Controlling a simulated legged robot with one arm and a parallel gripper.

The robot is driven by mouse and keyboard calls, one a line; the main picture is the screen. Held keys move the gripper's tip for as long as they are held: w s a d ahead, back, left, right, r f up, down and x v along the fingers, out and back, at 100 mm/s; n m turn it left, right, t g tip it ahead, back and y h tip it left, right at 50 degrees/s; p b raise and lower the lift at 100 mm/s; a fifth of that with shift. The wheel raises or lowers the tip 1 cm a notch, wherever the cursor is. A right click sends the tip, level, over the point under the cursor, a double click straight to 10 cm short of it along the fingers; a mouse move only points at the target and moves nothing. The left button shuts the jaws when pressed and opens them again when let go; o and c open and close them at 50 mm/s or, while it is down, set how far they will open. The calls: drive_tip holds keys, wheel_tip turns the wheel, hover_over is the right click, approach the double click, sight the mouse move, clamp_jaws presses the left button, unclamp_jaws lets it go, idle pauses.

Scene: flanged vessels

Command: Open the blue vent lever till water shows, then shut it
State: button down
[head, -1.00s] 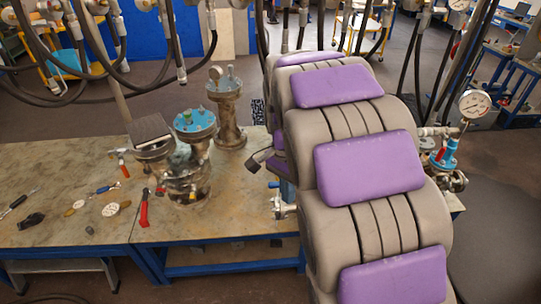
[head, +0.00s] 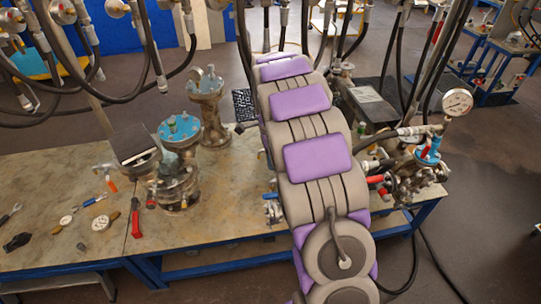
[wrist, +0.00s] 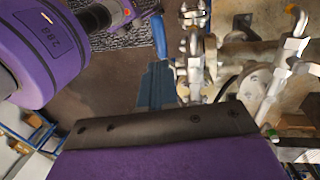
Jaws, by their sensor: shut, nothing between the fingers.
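My gripper (wrist: 160,130) shows at the bottom of the wrist view as a purple body with a dark bolted front edge. It is shut with nothing held. In the head view my own arm hides it. A blue part (wrist: 156,86) lies just beyond the gripper's edge in the wrist view; I cannot tell if it is the vent lever. Silver valve fittings (wrist: 194,75) stand right of it, apart from or behind the gripper edge. In the head view a small silver valve (head: 272,210) sits at the bench edge, left of my arm. No water is visible.
A blue-topped flanged vessel (head: 180,130) and a taller vessel (head: 208,100) stand on the bench (head: 90,160). A gauge (head: 457,102) and pipework with red handles (head: 385,190) are on the right. Hoses hang overhead. Loose tools lie at left.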

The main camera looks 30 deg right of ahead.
drive_tip(key=f, duration=0.3)
drive_tip(key=s+f+p, duration=0.1)
drive_tip(key=f, duration=0.2)
drive_tip(key=s+f, duration=0.1)
drive_tip(key=f, duration=0.3)
drive_tip(key=shift+a, duration=0.3)
drive_tip(key=shift+w, duration=0.1)
